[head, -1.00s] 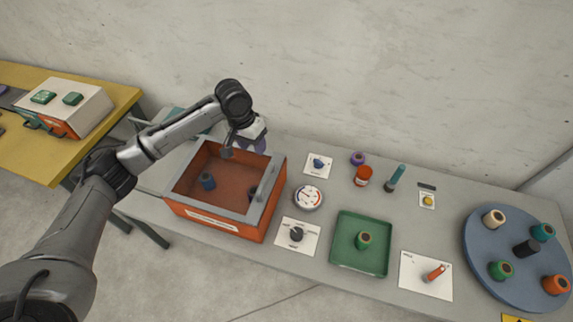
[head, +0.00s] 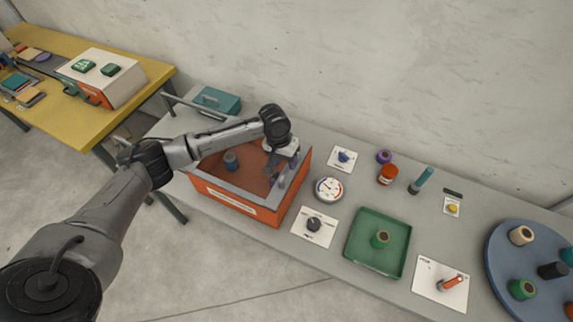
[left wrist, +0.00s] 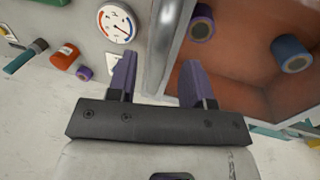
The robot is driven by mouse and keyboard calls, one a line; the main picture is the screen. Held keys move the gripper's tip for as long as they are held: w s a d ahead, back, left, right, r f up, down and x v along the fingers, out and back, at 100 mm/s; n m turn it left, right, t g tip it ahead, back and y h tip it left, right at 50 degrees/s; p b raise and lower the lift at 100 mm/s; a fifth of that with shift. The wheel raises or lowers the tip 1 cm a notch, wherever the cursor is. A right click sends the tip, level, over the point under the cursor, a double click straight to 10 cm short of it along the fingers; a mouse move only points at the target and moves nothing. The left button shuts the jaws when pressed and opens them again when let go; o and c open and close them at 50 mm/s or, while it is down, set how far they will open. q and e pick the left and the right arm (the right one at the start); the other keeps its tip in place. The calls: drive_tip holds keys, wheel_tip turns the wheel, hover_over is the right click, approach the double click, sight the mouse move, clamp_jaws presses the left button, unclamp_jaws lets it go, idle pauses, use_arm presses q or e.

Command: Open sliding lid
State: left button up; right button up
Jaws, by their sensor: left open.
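The orange box (head: 236,200) with a grey rim stands at the left of the grey table. Its reddish inside shows, with a blue spool (head: 231,161) in it; I cannot make out a separate lid panel. My left gripper (head: 281,166) is above the box's right rim, open, fingers pointing down. In the left wrist view my two purple fingers (left wrist: 158,64) stand apart on either side of a grey bar (left wrist: 168,35), at the box's side; I cannot tell whether they touch it. Two spools, purple (left wrist: 202,24) and blue (left wrist: 291,54), show inside the box. My right gripper is out of view.
Right of the box are a round gauge (head: 328,189), a knob plate (head: 315,228), a red jar (head: 388,174) and a green tray (head: 378,263). A blue turntable (head: 505,258) with spools is far right. A teal box (head: 217,101) stands behind.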

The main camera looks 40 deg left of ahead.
use_arm(q)
drive_tip(key=shift+d+f, duration=0.2)
drive_tip(key=shift+f, duration=0.9)
drive_tip(key=shift+c, duration=0.3)
clamp_jaws()
